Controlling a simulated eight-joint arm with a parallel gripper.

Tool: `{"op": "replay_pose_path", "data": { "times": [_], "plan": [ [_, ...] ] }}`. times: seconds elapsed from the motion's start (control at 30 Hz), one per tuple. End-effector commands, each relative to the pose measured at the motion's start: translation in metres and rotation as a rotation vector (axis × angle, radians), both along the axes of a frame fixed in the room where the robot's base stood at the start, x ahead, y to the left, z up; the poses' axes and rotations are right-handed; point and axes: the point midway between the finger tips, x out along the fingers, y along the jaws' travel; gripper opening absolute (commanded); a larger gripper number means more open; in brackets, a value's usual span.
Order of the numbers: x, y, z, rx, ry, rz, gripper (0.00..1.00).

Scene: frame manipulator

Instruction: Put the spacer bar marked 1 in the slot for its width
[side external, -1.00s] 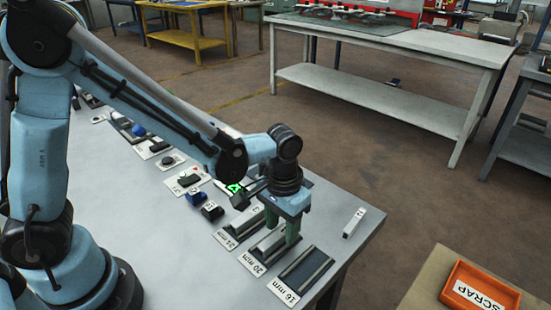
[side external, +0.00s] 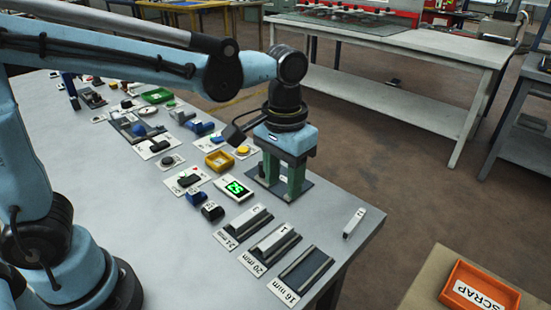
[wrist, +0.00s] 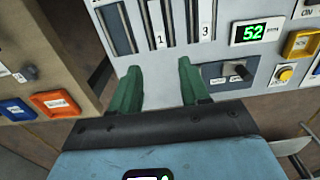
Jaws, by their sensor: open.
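The white spacer bar marked 1 (side external: 277,239) lies along the slot labelled 20 mm (side external: 252,264); whether it is fully seated I cannot tell. It also shows in the wrist view (wrist: 158,28). A bar marked 3 (wrist: 205,18) lies in the 24 mm slot (side external: 226,238). The 16 mm slot (side external: 305,268) is empty. A loose white bar (side external: 353,223) lies near the table's right edge, its mark unclear. My gripper (side external: 281,188) is open and empty, beyond the slots, with its green fingers over a dark plate (side external: 299,193) and apart from the bar marked 1.
A green-lit display (side external: 234,188) and small blue and black blocks (side external: 206,204) stand left of my gripper. A yellow tray (side external: 219,160) and several fixtures lie farther back. An orange SCRAP tray (side external: 480,290) is on a separate surface. The front-left tabletop is clear.

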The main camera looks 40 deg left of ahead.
Motion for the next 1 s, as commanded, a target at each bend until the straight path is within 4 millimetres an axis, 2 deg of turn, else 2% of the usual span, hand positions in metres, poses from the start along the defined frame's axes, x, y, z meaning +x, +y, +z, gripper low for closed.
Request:
{"op": "replay_pose_path", "data": {
  "times": [0.13,0.23,0.47,0.7,0.8,1.0],
  "plan": [
    [-0.001,0.002,0.007,-0.002,-0.006,0.001,0.46],
    [-0.004,0.010,0.010,-0.012,-0.037,0.004,0.46],
    [-0.021,0.055,0.013,-0.049,-0.231,0.007,0.46],
    [-0.042,0.098,0.006,-0.038,-0.467,0.006,0.46],
    [-0.048,0.110,0.002,-0.022,-0.540,0.005,0.46],
    [-0.053,0.120,-0.003,-0.001,-0.615,0.001,0.46]
  ]
}}
